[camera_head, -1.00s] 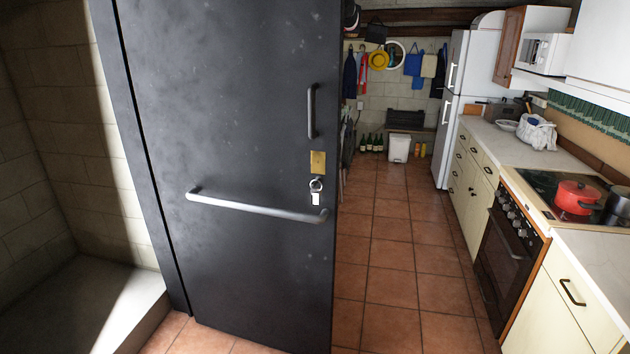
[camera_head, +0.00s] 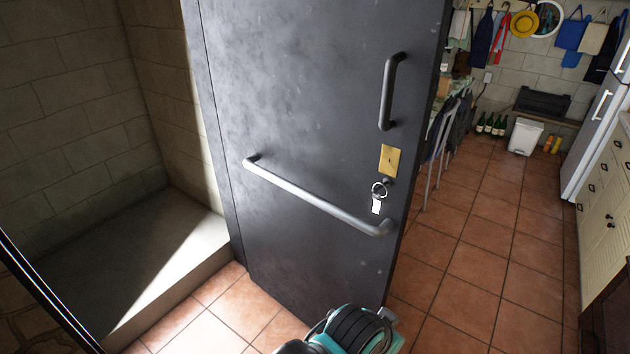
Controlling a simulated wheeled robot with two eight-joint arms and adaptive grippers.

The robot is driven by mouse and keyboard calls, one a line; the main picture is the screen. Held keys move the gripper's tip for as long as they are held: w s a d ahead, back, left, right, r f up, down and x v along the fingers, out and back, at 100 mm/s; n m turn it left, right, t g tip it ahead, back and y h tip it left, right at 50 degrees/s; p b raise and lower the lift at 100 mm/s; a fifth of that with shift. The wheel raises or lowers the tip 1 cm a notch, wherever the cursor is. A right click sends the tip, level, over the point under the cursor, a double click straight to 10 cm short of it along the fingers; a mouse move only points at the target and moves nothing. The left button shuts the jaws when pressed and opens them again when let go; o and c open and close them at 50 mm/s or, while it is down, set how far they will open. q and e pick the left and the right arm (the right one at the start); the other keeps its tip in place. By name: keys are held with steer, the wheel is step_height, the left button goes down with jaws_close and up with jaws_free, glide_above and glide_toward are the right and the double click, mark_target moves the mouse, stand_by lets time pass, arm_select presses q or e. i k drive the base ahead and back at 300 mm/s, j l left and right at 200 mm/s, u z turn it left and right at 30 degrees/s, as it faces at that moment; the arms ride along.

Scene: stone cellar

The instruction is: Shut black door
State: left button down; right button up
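The black door (camera_head: 300,110) stands ajar in front of me, its free edge on the right, with the kitchen visible past it. It has a vertical pull handle (camera_head: 390,92), a long horizontal bar (camera_head: 315,197), a brass lock plate (camera_head: 392,160) and a hanging key with a white tag (camera_head: 377,204). A black and teal part of one of my arms shows at the bottom centre, in front of the door's lower right part. No gripper fingers can be made out.
A stone ledge (camera_head: 170,285) and block wall lie to the left. Tiled floor (camera_head: 480,240) is open to the right of the door. Chairs (camera_head: 440,140), a white bin (camera_head: 525,137), a fridge (camera_head: 598,130) and cream cabinets (camera_head: 605,190) stand beyond.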

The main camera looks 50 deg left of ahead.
mark_target(320, 104)
steer(key=i+l+u, duration=0.15)
steer(key=i+u, duration=0.35)
steer(key=i+l+u, duration=0.3)
steer(key=u, duration=0.2)
steer(key=i+l+u, duration=0.2)
steer(key=u, duration=0.25)
steer(key=i+l+u, duration=0.3)
steer(key=u, duration=0.2)
steer(key=i+l+u, duration=0.15)
steer(key=l+u, duration=0.3)
steer(key=i+l+u, duration=0.1)
steer(key=l+u, duration=1.1)
steer(key=l, duration=0.3)
steer(key=k+l+u, duration=0.2)
steer(key=l, duration=0.3)
steer(key=l+u, duration=0.25)
steer(key=l, duration=0.3)
